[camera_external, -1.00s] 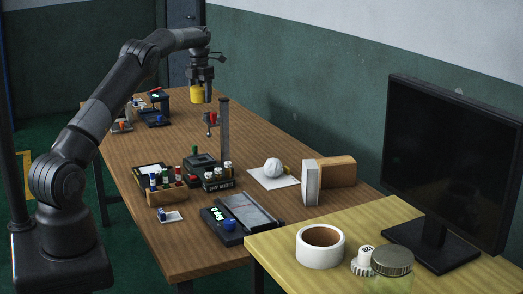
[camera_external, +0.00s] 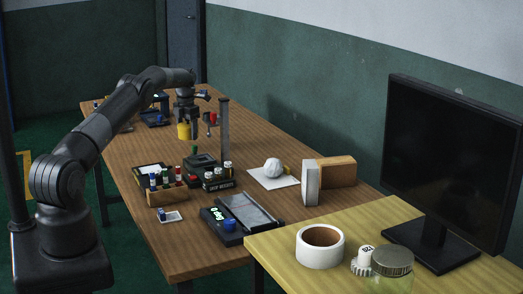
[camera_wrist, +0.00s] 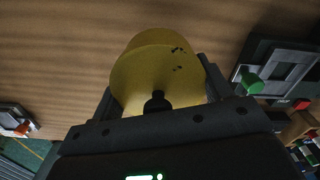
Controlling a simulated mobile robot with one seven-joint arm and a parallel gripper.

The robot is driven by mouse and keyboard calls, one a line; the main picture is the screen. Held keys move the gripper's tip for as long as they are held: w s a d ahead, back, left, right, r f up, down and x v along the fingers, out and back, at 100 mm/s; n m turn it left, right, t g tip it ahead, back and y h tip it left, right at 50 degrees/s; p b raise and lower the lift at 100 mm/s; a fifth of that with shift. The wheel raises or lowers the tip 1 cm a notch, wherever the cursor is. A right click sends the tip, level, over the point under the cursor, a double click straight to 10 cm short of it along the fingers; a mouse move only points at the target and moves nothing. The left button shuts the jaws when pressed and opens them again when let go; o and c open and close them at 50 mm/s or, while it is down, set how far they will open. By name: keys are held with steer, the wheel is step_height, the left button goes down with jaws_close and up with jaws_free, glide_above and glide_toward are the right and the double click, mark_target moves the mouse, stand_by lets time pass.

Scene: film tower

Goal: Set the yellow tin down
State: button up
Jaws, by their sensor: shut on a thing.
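The yellow tin (camera_external: 184,131) is in my gripper (camera_external: 187,127), above the brown wooden table (camera_external: 150,225), beside the grey upright post. In the wrist view the tin (camera_wrist: 158,62) fills the middle, with small dark marks on its surface. My gripper (camera_wrist: 158,98) is shut on it, one finger on each side. I cannot tell exactly how high the tin is above the table. The side of the tin away from the wrist camera is hidden.
A grey post (camera_external: 225,130) with a red part stands right of the tin. A dark device with a green knob (camera_wrist: 252,83) is nearby. A wooden holder with several bottles (camera_external: 172,194) is nearer the camera. Bare tabletop (camera_wrist: 50,60) shows around the tin.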

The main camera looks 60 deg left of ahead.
mark_target(185, 149)
steer(key=shift+s+a+f, duration=0.15)
steer(key=shift+a+f, duration=0.15)
steer(key=shift+a, duration=0.2)
steer(key=shift+s+a+f, duration=0.15)
steer(key=shift+a+f, duration=0.15)
steer(key=shift+a, duration=0.2)
steer(key=shift+f, duration=2)
steer(key=o, duration=2)
steer(key=shift+f, duration=0.15)
step_height(185, 149, up, 8)
steer(key=shift+f, duration=0.1)
